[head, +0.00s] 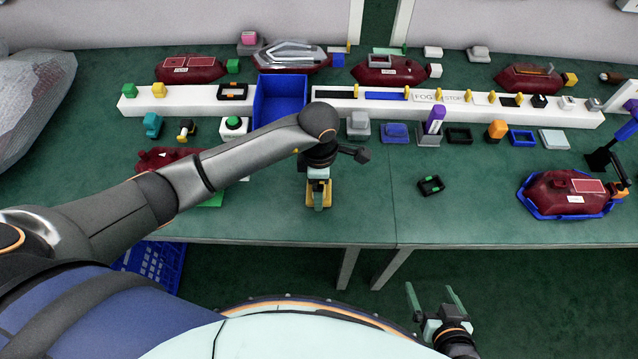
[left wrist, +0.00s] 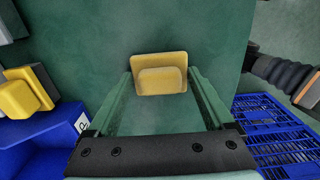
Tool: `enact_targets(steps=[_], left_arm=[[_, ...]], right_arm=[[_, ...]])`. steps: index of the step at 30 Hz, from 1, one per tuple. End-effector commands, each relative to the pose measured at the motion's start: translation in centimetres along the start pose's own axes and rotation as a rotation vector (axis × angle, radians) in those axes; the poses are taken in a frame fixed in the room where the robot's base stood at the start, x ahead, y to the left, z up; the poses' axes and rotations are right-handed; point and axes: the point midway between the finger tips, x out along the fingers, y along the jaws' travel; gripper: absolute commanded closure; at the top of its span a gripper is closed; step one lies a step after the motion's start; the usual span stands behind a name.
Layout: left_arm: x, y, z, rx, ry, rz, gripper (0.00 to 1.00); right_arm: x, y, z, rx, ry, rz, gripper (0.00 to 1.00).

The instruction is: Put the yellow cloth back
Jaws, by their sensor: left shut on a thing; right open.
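A yellow piece (left wrist: 160,80), a raised block on a flat yellow base, is between the fingertips of my left gripper (left wrist: 165,78) in the left wrist view. I take it for the yellow cloth, though its material is not clear. In the head view the left gripper (head: 319,200) points down over the green table, shut on this yellow piece (head: 326,196). Whether the piece touches the table I cannot tell. My right gripper (head: 435,298) is open and empty, in front of the table's front edge.
A blue bin (head: 280,95) stands behind the left gripper, beside a long white rail (head: 200,105). Another yellow block (left wrist: 20,97) shows at the left of the left wrist view. A small black holder (head: 431,185) lies to the right. The table front between them is clear.

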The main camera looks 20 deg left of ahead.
Motion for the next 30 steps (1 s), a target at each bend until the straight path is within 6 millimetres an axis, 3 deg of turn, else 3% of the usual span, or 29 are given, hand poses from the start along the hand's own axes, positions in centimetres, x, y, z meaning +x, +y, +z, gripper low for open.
enact_targets(steps=[1, 2, 5, 17, 30], left_arm=[[0.3, 0.0, 0.0, 0.000, 0.000, 0.001, 0.66], [0.3, 0.0, 0.0, 0.000, 0.000, 0.001, 0.13], [0.2, 0.0, 0.0, 0.000, 0.000, 0.000, 0.02], [-0.9, 0.1, 0.1, 0.000, -0.003, 0.004, 0.00], [-9.7, 0.1, 0.0, 0.000, -0.001, 0.005, 0.00]], right_arm=[[0.2, 0.0, 0.2, 0.000, 0.000, 0.000, 0.04], [0.2, 0.0, 0.2, 0.000, 0.000, 0.000, 0.04], [0.1, 0.0, 0.1, 0.000, 0.000, 0.000, 0.04], [-0.1, 0.0, -0.1, 0.000, 0.001, 0.000, 0.04], [0.1, 0.0, 0.1, 0.000, 0.000, 0.000, 0.04]])
